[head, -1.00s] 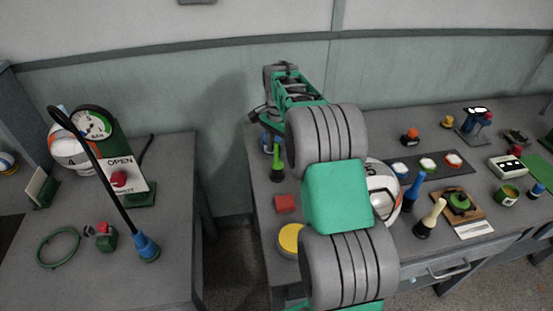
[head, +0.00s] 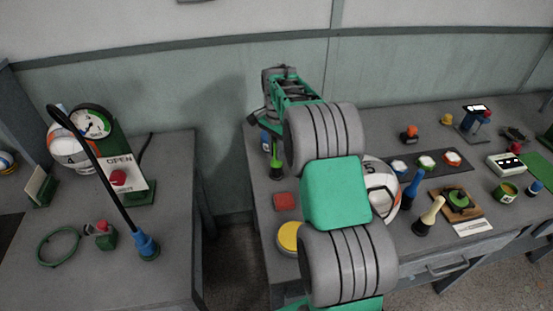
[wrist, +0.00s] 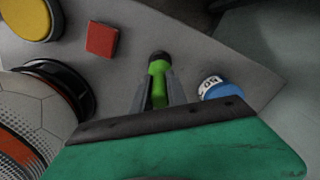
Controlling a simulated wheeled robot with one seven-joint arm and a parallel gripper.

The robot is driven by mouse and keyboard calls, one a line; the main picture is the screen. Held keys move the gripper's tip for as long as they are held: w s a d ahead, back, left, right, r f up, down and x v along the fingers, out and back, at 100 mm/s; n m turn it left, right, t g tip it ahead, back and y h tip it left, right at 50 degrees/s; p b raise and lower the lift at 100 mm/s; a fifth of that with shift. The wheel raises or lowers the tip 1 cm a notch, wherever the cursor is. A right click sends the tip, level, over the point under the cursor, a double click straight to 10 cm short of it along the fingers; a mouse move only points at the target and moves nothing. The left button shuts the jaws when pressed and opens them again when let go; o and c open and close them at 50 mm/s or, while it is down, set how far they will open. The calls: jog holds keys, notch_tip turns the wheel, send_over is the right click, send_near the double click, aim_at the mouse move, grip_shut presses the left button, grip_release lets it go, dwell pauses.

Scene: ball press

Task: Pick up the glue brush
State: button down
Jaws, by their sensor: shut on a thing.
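The glue brush, green with a dark end, shows between my fingers in the wrist view (wrist: 158,72). In the head view the brush (head: 276,160) stands near the left edge of the right bench. My gripper (wrist: 156,88) is shut on its green part, one finger on each side. In the head view my arm hides the fingers. I cannot tell whether the dark end touches the bench. A blue pot with a white labelled top (wrist: 213,88) is close to the right of my gripper in the wrist view.
A red block (head: 285,201), a yellow disc (head: 290,238) and a white, black and orange ball (head: 382,190) are nearby on the bench. Blue-handled (head: 412,188) and cream-handled (head: 430,216) tools stand further right. A gap separates the left bench (head: 180,215).

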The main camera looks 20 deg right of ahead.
dwell(0.3)
notch_tip(320, 180, up, 9)
jog(key=shift+r+b, duration=0.1)
jog(key=shift+b, duration=0.3)
jog(key=shift+r, duration=0.45)
jog(key=shift+s+a, duration=0.1)
